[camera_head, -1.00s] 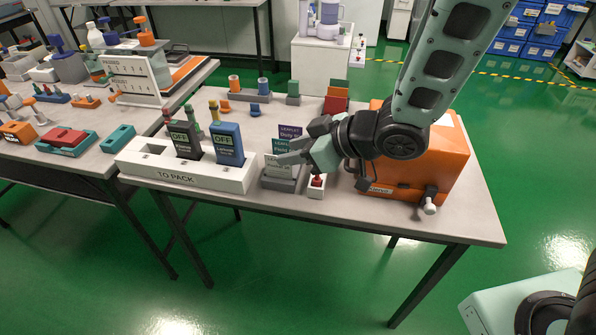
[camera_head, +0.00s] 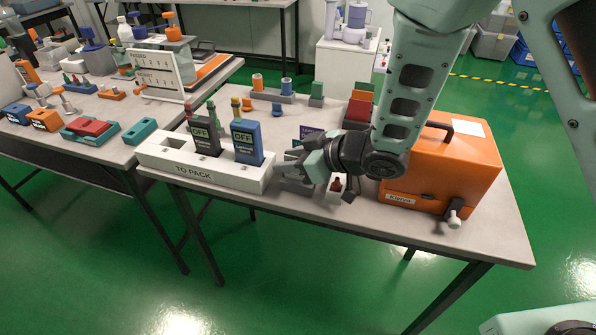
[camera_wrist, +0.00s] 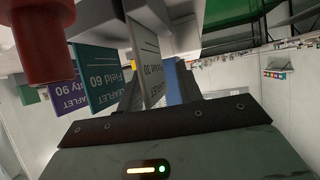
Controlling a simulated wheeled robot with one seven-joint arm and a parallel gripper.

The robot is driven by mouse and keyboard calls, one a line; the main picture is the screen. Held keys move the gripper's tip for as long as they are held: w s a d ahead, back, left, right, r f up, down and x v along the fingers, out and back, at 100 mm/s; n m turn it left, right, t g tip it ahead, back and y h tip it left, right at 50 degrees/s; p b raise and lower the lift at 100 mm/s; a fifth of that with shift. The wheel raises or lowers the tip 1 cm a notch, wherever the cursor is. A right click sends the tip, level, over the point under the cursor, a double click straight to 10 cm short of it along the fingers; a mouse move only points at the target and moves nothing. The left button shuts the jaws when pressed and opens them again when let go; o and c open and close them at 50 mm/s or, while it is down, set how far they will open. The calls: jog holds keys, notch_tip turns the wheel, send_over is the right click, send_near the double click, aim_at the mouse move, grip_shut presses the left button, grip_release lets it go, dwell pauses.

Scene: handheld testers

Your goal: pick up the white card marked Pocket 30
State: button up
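The white card marked Pocket 30 (camera_wrist: 148,62) shows in the wrist view, standing on edge between my gripper's two fingers. My gripper (camera_wrist: 157,92) is open around it, with a gap on the right finger's side. I cannot tell whether the left finger touches the card. In the head view my gripper (camera_head: 292,160) is at the leaflet holder (camera_head: 297,188) and hides the white card. The teal Field 60 card (camera_wrist: 98,80) and the purple card marked 90 (camera_wrist: 66,96) stand left of it in the wrist view.
A red-topped piece (camera_wrist: 42,40) is close at the wrist view's upper left. In the head view the TO PACK rack (camera_head: 205,172) with two OFF testers stands left of my gripper. The orange Karven case (camera_head: 445,170) stands right. The table's front edge is close.

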grip_shut()
